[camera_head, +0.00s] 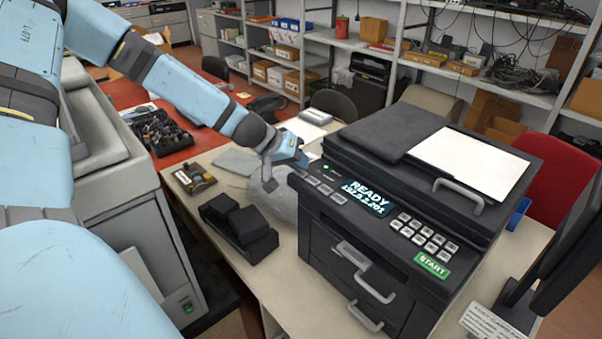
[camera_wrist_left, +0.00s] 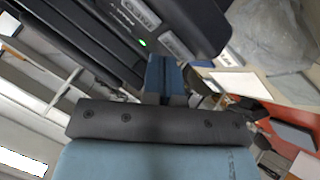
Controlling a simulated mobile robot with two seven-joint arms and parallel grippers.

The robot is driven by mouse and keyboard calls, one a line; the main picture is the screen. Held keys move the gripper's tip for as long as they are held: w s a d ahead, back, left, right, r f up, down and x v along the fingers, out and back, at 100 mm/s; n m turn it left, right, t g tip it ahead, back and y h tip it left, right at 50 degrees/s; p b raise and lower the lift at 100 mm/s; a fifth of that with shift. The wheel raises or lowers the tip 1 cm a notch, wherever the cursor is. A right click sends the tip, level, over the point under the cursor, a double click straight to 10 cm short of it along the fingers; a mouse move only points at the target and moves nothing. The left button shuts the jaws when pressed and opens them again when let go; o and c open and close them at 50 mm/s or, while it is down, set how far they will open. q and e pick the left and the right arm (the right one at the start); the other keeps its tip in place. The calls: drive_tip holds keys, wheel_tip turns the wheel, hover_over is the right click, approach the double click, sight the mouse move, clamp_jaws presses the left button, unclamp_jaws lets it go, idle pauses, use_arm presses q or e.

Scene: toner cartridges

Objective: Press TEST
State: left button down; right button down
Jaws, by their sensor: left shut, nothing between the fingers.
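The black printer (camera_head: 320,235) stands on the table. Its front panel has a lit display (camera_head: 365,196) reading READY with a number line below, a green light (camera_head: 326,168), a row of grey buttons (camera_head: 325,189) on the left, a keypad and a green START button (camera_head: 432,265). I cannot read a TEST label in the head view. My left gripper (camera_head: 268,184) is shut and empty, just left of the panel's left end.
A crumpled clear bag (camera_head: 280,203) lies beside the printer under my left gripper. A black device (camera_head: 240,228) and a small board (camera_head: 193,178) lie to its left. A monitor (camera_head: 565,245) stands at the right. White paper (camera_head: 470,160) lies on the printer top.

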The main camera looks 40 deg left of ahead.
use_arm(q)
drive_tip(key=shift+f, duration=0.2)
idle(0.3)
drive_tip(key=shift+r, duration=0.15)
drive_tip(key=shift+r+p, duration=0.5)
drive_tip(key=shift+r, duration=0.15)
drive_tip(key=shift+r, duration=0.15)
wheel_tip(320, 180, up, 5)
drive_tip(key=p, duration=0.4)
idle(0.7)
